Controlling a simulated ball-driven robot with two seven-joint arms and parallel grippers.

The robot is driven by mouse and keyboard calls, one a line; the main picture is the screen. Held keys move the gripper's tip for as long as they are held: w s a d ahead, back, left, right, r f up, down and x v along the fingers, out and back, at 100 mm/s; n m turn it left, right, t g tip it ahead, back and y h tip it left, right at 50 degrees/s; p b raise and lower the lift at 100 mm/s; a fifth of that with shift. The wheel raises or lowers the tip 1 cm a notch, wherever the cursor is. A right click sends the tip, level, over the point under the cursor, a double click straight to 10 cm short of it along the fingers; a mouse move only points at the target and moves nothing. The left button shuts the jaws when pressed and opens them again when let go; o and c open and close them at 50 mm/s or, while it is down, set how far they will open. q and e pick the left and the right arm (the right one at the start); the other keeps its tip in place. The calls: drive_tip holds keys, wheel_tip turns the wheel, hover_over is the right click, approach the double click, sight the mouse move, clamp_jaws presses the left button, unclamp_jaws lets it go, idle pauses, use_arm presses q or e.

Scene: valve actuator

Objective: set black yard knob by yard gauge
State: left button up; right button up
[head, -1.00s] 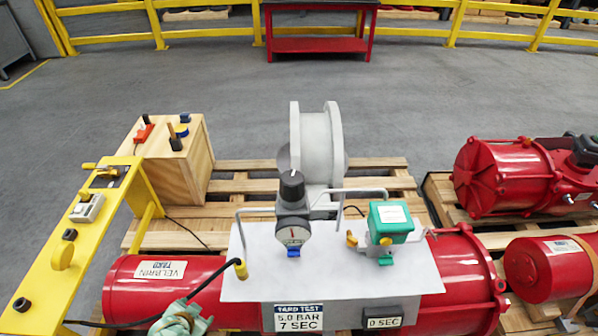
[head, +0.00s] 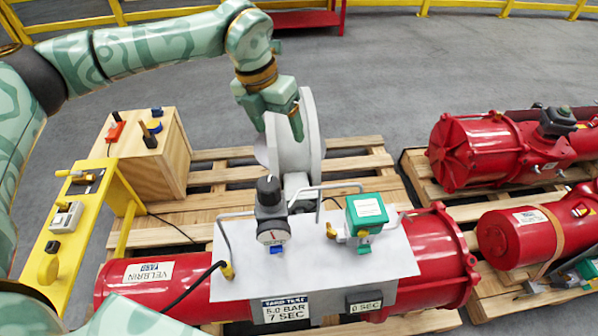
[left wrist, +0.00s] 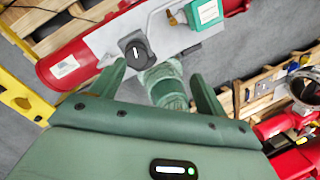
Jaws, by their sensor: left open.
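The black yard knob (head: 268,190) sits upright on top of a grey regulator, with a white line on its top. The round yard gauge (head: 272,237) is on the regulator's front, just below the knob; its reading is too small to tell. My left gripper (head: 278,125) is open and empty, above and behind the knob, in front of the grey wheel-shaped flange. In the left wrist view the knob (left wrist: 135,50) shows beyond the open jaws (left wrist: 158,80), closer to the left finger and apart from it. My right gripper is not seen.
A sign (head: 286,310) reads "YARD TEST 5.0 BAR 7 SEC"; a box beside it reads "0 SEC" (head: 366,306). A green-topped device (head: 366,212) and bent grey tubes stand right of the knob. A yellow stand (head: 55,225) and wooden box (head: 165,165) are at left.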

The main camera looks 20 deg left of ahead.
sight(269, 183)
use_arm(q)
drive_tip(key=f, duration=0.5)
drive_tip(key=s+a+f+n+y, duration=0.1)
drive_tip(key=f, duration=0.5)
drive_tip(key=s+a+f+g+y, duration=0.1)
drive_tip(key=f, duration=0.5)
drive_tip(key=shift+a+b, duration=0.1)
drive_tip(key=shift+b, duration=0.25)
drive_tip(key=shift+s, duration=0.1)
